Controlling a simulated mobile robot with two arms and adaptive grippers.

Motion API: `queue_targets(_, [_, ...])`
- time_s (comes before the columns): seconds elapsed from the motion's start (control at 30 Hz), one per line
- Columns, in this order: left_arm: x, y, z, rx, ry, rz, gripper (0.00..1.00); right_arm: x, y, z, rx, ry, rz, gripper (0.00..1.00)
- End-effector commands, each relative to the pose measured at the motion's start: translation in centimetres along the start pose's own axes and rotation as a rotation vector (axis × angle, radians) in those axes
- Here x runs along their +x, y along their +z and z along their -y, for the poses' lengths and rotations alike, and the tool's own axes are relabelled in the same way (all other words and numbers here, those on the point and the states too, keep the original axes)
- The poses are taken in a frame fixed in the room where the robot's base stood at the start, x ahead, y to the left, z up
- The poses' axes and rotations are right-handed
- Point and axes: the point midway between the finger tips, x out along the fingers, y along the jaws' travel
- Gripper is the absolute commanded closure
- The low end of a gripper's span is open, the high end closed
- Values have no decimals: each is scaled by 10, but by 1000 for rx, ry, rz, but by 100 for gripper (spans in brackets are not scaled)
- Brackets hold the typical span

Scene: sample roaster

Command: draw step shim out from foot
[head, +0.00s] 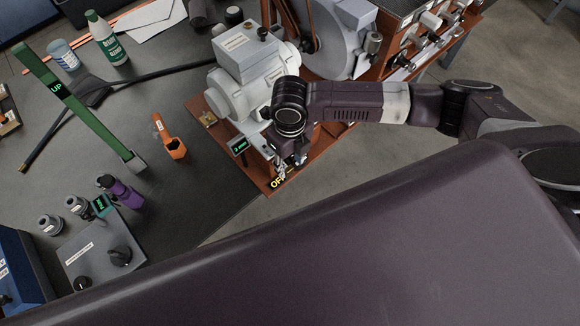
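My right arm reaches in from the right, and its gripper (288,158) points down beside the near end of the grey motor (240,88). The gripper is small, dark and seen from above, partly under its own wrist. I cannot tell whether its fingers are open or shut. The motor stands on an orange-brown base plate (225,143). A small dark tag with green text (239,146) sits at the motor's near side, just left of the gripper. I cannot make out the step shim; the foot near the gripper is largely hidden. My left gripper is not in view.
A yellow "OFF" label (277,183) shows just below the gripper. An orange tool (170,137), a green "UP" bar (75,100) and a purple bottle (121,192) are on the dark table (190,200). A large grey wheel housing (325,40) stands behind the arm.

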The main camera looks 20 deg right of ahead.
Motion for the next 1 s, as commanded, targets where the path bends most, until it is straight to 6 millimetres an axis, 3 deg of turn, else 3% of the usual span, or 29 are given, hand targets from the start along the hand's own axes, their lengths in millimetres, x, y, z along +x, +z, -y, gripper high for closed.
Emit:
queue_targets(0.2, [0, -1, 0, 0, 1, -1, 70, -48, 0, 1, -1, -1, 4, 62])
queue_targets(0.4, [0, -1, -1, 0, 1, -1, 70, -72, 0, 1, 0, -2, 1, 62])
queue_targets(1.0, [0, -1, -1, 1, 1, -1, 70, -77, -1, 0, 0, -1, 0, 62])
